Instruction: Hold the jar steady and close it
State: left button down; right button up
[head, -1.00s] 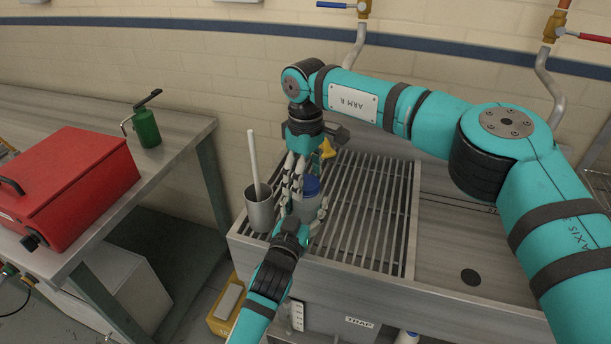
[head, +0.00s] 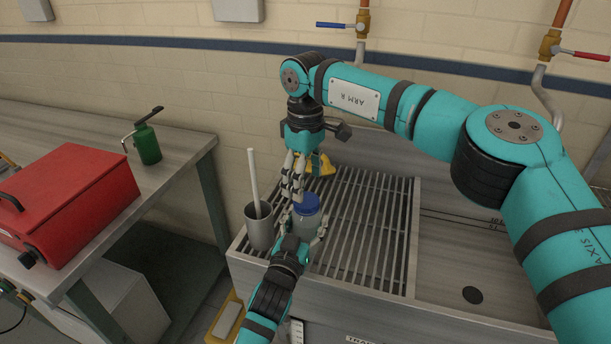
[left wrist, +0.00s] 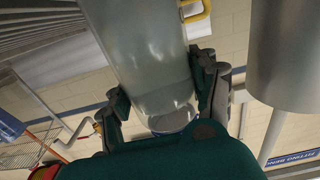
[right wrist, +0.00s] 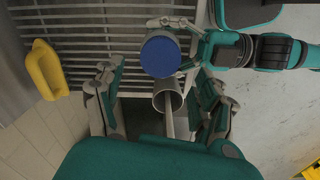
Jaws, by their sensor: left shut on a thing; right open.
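The jar (head: 307,225) is a pale, translucent cylinder standing upright on the slatted grate, with a blue lid (head: 306,203) on top. I cannot tell how tight the lid sits. My left gripper (head: 303,243) is shut around the jar from the front; its fingers flank the clear jar wall (left wrist: 145,60) in the left wrist view. My right gripper (head: 292,193) is open and empty, pointing down just behind and left of the lid. In the right wrist view the blue lid (right wrist: 160,55) lies beyond the open fingers (right wrist: 160,105), apart from them.
A grey cup (head: 259,228) with a white stick (head: 254,180) stands close left of the jar. A yellow object (head: 322,165) lies behind on the grate (head: 370,220). A red case (head: 70,195) and green oil can (head: 148,145) are on the left bench. The grate's right side is clear.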

aim_at(306, 199)
jog(key=n, duration=0.4)
jog(key=shift+r+n, duration=0.15)
jog(key=shift+n, duration=0.25)
jog(key=n, duration=0.4)
jog(key=shift+r+n, duration=0.1)
jog(key=shift+n, duration=0.2)
jog(key=n, duration=0.7)
jog(key=shift+r, duration=0.2)
jog(key=n, duration=0.7)
jog(key=shift+r+n, duration=0.15)
jog(key=shift+n, duration=0.15)
jog(key=n, duration=0.4)
jog(key=shift+r+n, duration=0.15)
jog(key=shift+n, duration=0.25)
jog(key=n, duration=0.5)
jog(key=shift+r, duration=0.15)
jog(key=n, duration=0.7)
jog(key=shift+r, duration=0.2)
jog(key=n, duration=0.7)
jog(key=shift+r, duration=0.15)
jog(key=n, duration=0.7)
jog(key=shift+d+r, duration=0.1)
jog(key=shift+r, duration=0.1)
jog(key=n, duration=0.6)
jog(key=shift+r+n, duration=0.15)
jog(key=shift+n, duration=0.25)
jog(key=shift+f, duration=4.05)
